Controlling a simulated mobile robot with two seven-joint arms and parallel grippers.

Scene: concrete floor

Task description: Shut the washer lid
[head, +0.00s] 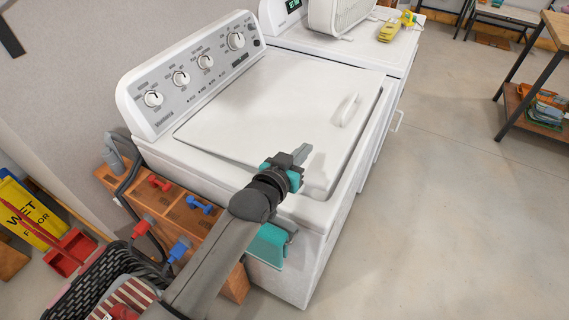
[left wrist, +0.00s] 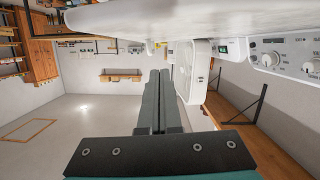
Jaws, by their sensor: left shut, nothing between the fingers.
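The white washer (head: 290,225) stands in the middle of the head view, with its knob panel at the back. Its white lid (head: 270,100) lies down flat or nearly flat over the top, with a raised handle (head: 347,108) near the right edge. I cannot tell whether the lid is fully seated. My left gripper (head: 301,153) is shut and empty, over the front left part of the lid; contact cannot be judged. In the left wrist view its shut fingers (left wrist: 158,100) show below a broad white surface along the top.
A second white machine (head: 385,55) stands beside the washer, bearing a white fan (head: 338,17) and a yellow object (head: 390,31). A wooden box (head: 195,222) with red and blue dumbbells sits at the left. Open concrete floor (head: 455,215) lies to the right.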

